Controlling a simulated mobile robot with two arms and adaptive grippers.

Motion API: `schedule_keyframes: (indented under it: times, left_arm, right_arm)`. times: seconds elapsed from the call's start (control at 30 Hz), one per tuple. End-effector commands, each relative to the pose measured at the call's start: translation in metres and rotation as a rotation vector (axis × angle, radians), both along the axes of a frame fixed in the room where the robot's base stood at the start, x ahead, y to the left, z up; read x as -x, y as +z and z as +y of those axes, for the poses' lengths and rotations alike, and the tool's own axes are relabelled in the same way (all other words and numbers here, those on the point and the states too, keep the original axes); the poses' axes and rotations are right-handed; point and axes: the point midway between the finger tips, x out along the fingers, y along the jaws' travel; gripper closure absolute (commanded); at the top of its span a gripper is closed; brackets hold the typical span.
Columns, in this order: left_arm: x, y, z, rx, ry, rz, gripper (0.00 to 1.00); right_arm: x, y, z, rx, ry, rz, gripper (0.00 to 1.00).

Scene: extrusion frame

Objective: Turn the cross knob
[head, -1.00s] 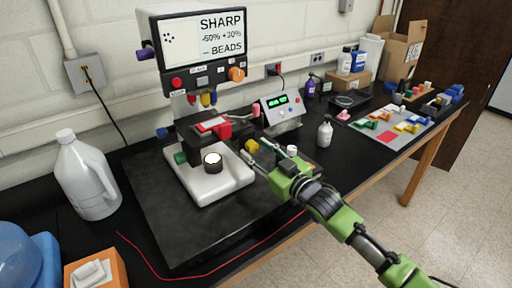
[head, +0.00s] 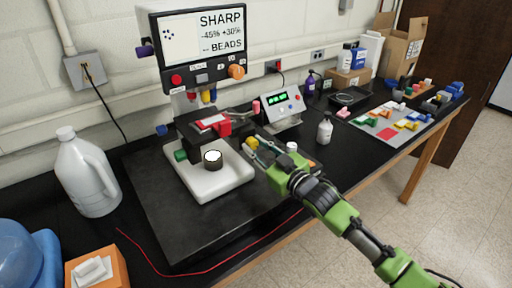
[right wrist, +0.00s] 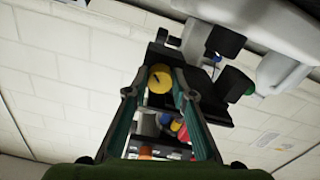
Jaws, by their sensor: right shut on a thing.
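The yellow knob (head: 251,143), which I take to be the cross knob, sits on the right side of the microscope stage (head: 202,127). My right gripper (head: 253,147) reaches it from the lower right and is shut on it. In the right wrist view the yellow knob (right wrist: 160,76), with a dark mark on its face, lies between the two fingers. The screen (head: 222,35) above reads SHARP, -45% +30%, BEADS. My left gripper is not in view.
The white microscope base (head: 208,188) stands on a dark slab, with a white-topped black cylinder (head: 213,161) on it. A white jug (head: 85,175) is at left.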

Motion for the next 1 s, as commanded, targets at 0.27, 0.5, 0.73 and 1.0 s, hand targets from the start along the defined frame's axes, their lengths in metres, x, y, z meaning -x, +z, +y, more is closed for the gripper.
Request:
schedule_keyframes:
  times: [0.27, 0.5, 0.73, 1.0]
  left_arm:
    - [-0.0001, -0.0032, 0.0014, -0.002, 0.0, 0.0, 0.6]
    - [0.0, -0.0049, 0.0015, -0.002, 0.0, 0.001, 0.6]
    - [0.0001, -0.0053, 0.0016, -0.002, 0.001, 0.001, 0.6]
    - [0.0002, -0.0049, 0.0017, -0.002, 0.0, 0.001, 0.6]
  right_arm:
    - [-0.0001, -0.0008, 0.0002, 0.142, 0.001, -0.102, 0.98]
    - [-0.0002, -0.0007, -0.0002, 0.325, 0.001, -0.235, 0.98]
    - [-0.0003, 0.0, -0.0001, 0.5, 0.0, -0.363, 0.98]
    - [-0.0003, 0.0, -0.0003, 0.681, 0.001, -0.494, 0.98]
